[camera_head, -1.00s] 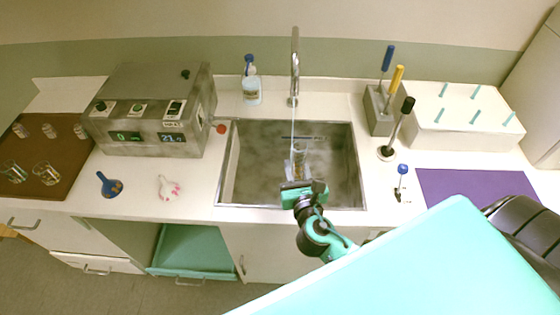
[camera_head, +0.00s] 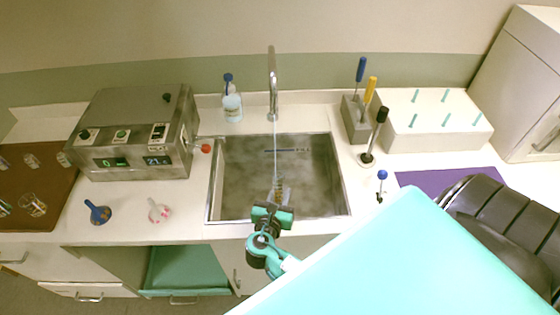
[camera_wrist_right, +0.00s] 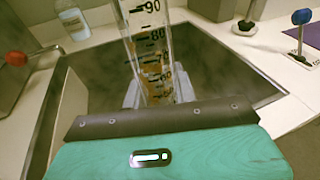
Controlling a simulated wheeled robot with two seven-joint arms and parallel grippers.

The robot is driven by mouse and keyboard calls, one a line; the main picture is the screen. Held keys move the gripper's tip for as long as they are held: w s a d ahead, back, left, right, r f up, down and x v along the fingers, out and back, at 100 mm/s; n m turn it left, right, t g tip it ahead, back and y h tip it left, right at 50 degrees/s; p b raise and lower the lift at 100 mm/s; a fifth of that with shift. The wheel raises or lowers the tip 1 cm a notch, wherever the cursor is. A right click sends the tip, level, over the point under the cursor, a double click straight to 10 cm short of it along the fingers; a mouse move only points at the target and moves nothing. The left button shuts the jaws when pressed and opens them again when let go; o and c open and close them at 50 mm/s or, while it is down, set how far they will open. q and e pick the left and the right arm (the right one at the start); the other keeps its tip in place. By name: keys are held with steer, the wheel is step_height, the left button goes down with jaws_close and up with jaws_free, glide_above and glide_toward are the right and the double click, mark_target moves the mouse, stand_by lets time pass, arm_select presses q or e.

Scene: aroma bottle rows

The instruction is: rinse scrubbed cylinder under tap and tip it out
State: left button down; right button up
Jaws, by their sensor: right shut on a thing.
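The chrome tap (camera_head: 272,85) stands behind the sink, and a thin stream of water (camera_head: 275,145) falls toward the cylinder. I cannot tell whether the stream enters its mouth. My left gripper is not in view.
A grey machine (camera_head: 135,135) with a red knob stands left of the sink. A bottle (camera_head: 232,105) is behind it. A brush holder (camera_head: 357,118), a white peg rack (camera_head: 435,125) and a purple mat (camera_head: 450,180) are to the right. A brown tray (camera_head: 50,210) holds glassware at left.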

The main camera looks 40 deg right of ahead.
steer(key=shift+w+d, duration=0.2)
steer(key=shift+w, duration=0.05)
steer(key=w+d+f+b, duration=0.1)
steer(key=w+d, duration=0.4)
steer(key=w, duration=0.3)
steer(key=w+d+f+b, duration=0.1)
steer(key=w+d+f, duration=0.1)
steer(key=w+d, duration=0.3)
steer(key=shift+w, duration=1.8)
steer(key=shift+r, duration=0.1)
stand_by(0.5)
steer(key=s+a+p, duration=0.3)
steer(key=s+a, duration=0.1)
steer(key=s, duration=0.3)
steer(key=shift+s+a+p, duration=0.3)
steer(key=shift+s+p, duration=0.05)
stand_by(0.5)
